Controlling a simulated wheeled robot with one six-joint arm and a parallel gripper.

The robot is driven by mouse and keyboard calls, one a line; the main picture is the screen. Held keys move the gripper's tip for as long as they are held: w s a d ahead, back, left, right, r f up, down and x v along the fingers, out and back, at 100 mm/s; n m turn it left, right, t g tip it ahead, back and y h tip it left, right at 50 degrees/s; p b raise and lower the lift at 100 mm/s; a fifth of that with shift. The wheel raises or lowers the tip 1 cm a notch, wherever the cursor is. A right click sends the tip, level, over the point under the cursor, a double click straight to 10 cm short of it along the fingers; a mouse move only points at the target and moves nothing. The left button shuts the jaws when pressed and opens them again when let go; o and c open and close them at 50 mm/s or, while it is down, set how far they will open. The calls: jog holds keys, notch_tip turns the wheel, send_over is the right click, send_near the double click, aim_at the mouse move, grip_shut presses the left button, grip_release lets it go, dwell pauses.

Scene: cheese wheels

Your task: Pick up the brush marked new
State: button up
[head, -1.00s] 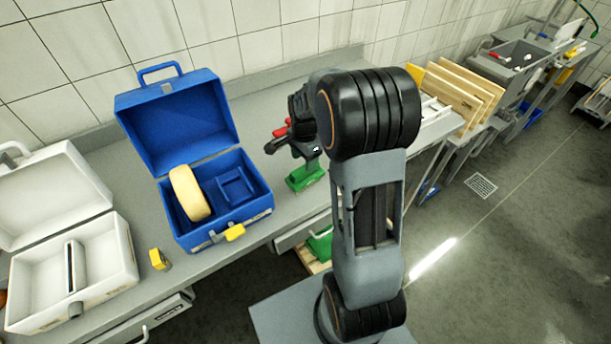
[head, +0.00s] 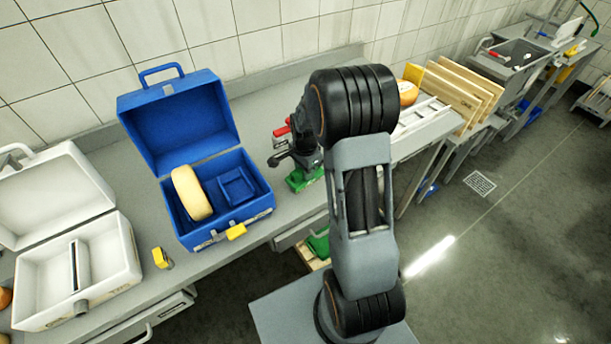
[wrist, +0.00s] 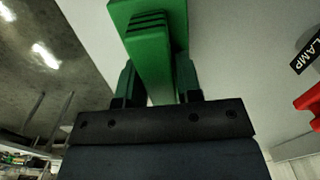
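A green brush-like tool (head: 305,179) rests on the steel counter to the right of the blue case, partly hidden by my arm. In the wrist view a green block with a narrower handle (wrist: 150,52) runs down between my fingers. No mark reading new is legible on it. My gripper (wrist: 156,80) has one finger on each side of this handle, very close to it. Whether the fingers press on it cannot be told. In the head view the gripper is mostly hidden behind my arm.
An open blue case (head: 222,217) holds a cheese wheel (head: 192,193). An open white case (head: 113,268) and a small yellow block (head: 161,258) stand to the left. A red object (wrist: 308,97) and a CLAMP label (wrist: 306,54) are close on the right in the wrist view.

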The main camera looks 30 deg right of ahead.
grip_shut()
jog(key=shift+w+r, duration=0.1)
jog(key=shift+r, duration=0.4)
notch_tip(320, 180, up, 2)
jog(key=shift+r, duration=0.15)
jog(key=s+d+r+b, duration=0.3)
jog(key=s+d+r, duration=0.2)
jog(key=s+r, duration=0.4)
jog(key=s, duration=0.4)
jog(key=shift+s+r, duration=0.15)
jog(key=shift+r, duration=0.25)
